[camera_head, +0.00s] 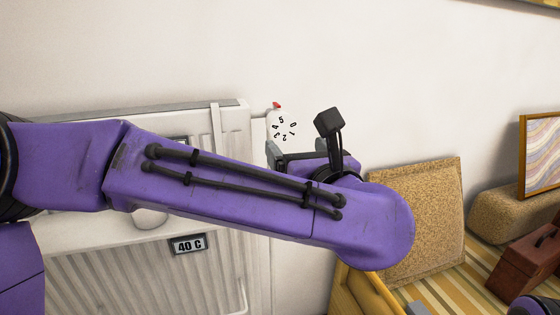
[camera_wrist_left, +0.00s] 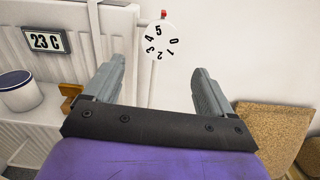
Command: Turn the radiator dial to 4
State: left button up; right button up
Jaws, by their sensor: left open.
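The white round radiator dial (camera_head: 284,126) with black numbers 0 to 5 is at the right end of the radiator (camera_head: 232,130). A small red marker (camera_head: 277,104) sits above it. In the left wrist view the dial (camera_wrist_left: 160,43) has its 5 nearest the red marker (camera_wrist_left: 164,14), slightly left of it; the 4 is further left. My left gripper (camera_wrist_left: 159,68) is open and empty, with the dial ahead, between its fingers in the picture and apparently not touched. In the head view my left arm hides much of the gripper.
The radiator has a "40 C" display (camera_head: 188,244); a "23 C" display (camera_wrist_left: 45,40) shows in the wrist view, above a blue-topped white pot (camera_wrist_left: 19,90). A cork-like board (camera_head: 425,215), brown box (camera_head: 530,262) and framed print (camera_head: 541,157) stand at right. Bare wall surrounds the dial's right.

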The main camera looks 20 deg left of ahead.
aim_at(284, 130)
pick_arm(q)
jog(key=shift+n, duration=0.3)
jog(key=x, duration=0.3)
jog(key=p+x, duration=0.1)
jog(key=x, duration=0.6)
jog(key=shift+w+a+r+p, duration=0.1)
jog(key=shift+w+r+p, duration=0.05)
jog(key=shift+r+p, duration=0.2)
jog(key=c, duration=1)
